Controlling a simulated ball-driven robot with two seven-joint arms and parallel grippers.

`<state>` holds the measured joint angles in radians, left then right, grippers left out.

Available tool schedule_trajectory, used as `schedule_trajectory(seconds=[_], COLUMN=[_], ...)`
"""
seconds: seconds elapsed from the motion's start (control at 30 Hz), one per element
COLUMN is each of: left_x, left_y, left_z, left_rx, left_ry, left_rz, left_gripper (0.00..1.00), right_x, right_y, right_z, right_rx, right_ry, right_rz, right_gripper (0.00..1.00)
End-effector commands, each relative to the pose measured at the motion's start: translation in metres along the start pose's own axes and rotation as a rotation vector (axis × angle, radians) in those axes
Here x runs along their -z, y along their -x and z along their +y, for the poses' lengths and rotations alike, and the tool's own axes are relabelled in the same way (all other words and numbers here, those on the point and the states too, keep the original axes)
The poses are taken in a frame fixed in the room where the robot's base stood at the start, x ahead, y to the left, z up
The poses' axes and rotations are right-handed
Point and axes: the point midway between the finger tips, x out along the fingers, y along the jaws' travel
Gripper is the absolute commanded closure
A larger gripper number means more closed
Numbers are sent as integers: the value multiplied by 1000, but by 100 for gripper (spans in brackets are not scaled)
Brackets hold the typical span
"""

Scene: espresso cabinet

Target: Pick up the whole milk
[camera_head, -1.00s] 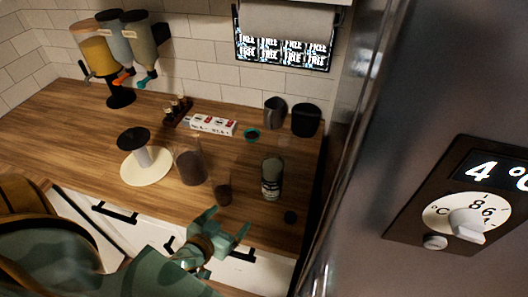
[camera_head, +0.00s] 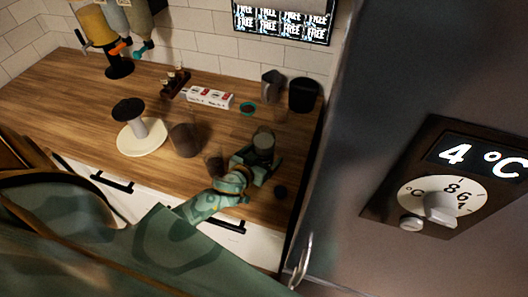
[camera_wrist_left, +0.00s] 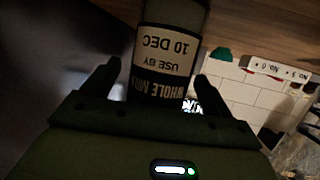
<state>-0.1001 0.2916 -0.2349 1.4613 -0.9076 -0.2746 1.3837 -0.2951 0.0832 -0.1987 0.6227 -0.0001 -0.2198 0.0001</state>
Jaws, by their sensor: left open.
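The whole milk (camera_head: 263,143) is a dark-looking cylindrical container standing on the wooden counter near its right end. In the left wrist view, its label (camera_wrist_left: 165,62) reads "WHOLE MILK, USE BY 10 DEC" upside down. My left gripper (camera_head: 259,165) is open at the near side of the container. In the left wrist view, the left gripper's two fingers (camera_wrist_left: 157,78) stand on either side of the container, with visible gaps. The gripper partly hides the container's lower part in the head view. My right gripper is not in view.
A small dark glass (camera_head: 214,163) and a larger glass (camera_head: 184,140) stand left of my left gripper. A white-based stand (camera_head: 141,148) is farther left. A tall metal appliance (camera_head: 400,90) bounds the right side.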

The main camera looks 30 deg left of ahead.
Motion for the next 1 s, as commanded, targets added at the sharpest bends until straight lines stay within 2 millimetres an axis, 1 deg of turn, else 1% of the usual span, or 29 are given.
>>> schedule_trajectory(seconds=[0.03,0.1,0.33,0.37,0.4,0.47,0.5,0.57,0.73,1.0], left_x=[-2,-2,-1,-1,-1,-1,-2,-2,-1,3], left_y=[-7,-12,-13,-13,-13,-13,-13,-13,-13,-12], left_z=[0,0,0,0,0,0,0,0,0,0], left_rx=[0,0,-1,-1,-1,-1,-1,-1,-1,0], left_ry=[0,1,2,2,2,2,2,2,2,1], left_rz=[0,-2,-1,-1,-1,-1,-1,-2,0,0], left_gripper=[14,14,14,22,33,50,61,77,77,77], right_x=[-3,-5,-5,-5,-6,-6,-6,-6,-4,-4], right_y=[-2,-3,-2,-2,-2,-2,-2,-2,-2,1], right_z=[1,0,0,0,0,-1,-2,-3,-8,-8], right_rx=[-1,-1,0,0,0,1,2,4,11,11], right_ry=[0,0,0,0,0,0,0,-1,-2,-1], right_rz=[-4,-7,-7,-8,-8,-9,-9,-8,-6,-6], right_gripper=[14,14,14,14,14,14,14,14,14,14])
